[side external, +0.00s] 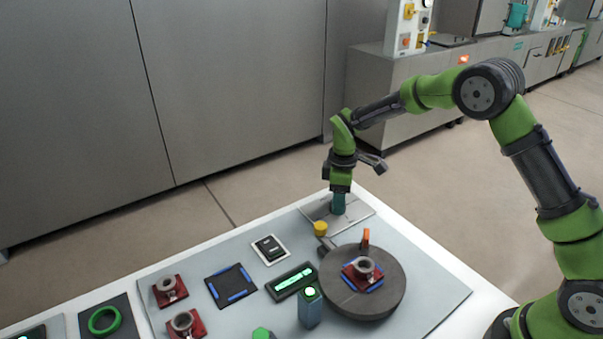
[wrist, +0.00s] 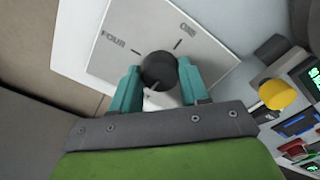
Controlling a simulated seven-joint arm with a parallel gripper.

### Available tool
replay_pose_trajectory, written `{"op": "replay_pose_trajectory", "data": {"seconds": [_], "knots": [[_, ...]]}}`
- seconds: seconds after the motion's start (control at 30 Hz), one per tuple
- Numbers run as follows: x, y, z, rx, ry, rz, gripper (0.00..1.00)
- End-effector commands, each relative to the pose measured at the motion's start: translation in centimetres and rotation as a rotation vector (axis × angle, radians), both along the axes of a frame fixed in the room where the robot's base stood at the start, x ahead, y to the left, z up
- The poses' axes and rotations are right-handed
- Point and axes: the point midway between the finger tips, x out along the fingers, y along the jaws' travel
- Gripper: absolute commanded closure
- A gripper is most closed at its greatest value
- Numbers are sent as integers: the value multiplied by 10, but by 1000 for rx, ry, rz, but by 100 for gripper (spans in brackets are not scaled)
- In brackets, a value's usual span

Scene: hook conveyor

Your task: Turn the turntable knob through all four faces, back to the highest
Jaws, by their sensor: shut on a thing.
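The turntable knob (wrist: 158,70) is a dark round knob on a pale dial plate (wrist: 110,45), lettered FOUR at left and ONE at right in the wrist view. My gripper (wrist: 160,88) has its two teal fingers around the knob, shut on it. A light mark shows on the knob's near side, between the fingers. In the side view my gripper (side external: 338,205) points down over the plate (side external: 361,212), hiding the knob. The round grey turntable (side external: 390,291) stands in front, carrying a red fixture (side external: 349,271) with a grey ring and blue strips. An orange marker (side external: 365,238) stands at its back edge.
A yellow button (side external: 320,228) stands close to the plate, also in the wrist view (wrist: 278,94). Left of the turntable are a green-lit display (side external: 292,281), a blue-grey post (side external: 310,308), a black switch (side external: 269,248), a dark blue-striped pad (side external: 230,285) and two red fixtures.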

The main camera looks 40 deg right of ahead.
Motion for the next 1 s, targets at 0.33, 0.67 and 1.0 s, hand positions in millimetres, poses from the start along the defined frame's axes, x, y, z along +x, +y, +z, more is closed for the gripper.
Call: {"op": "replay_pose_trajectory", "data": {"seconds": [0.33, 0.67, 1.0], "knots": [[0, 0, 1, 0, 0, -166, 85], [-1, 1, 1, -1, -1, -469, 85], [-1, 2, 1, 0, 0, -792, 85]]}}
